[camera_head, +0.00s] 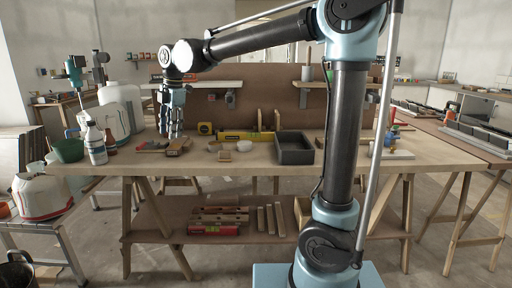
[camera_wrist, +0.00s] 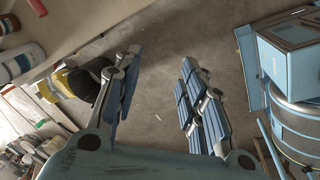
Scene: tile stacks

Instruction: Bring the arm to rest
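My arm reaches up and to the left across the head view. My gripper (camera_head: 171,132) hangs fingers-down at the left part of the wooden workbench (camera_head: 235,168); the head view does not settle whether it touches anything. In the wrist view my gripper (camera_wrist: 160,62) has its two blue-padded fingers spread well apart. Only bare grey floor shows between them, and nothing is held.
A white bottle (camera_head: 95,143) and a green bowl (camera_head: 68,150) stand at the bench's left end. A dark tray (camera_head: 294,148) and a yellow level (camera_head: 245,135) lie mid-bench. A side table (camera_head: 465,140) stands right. Open floor lies in front.

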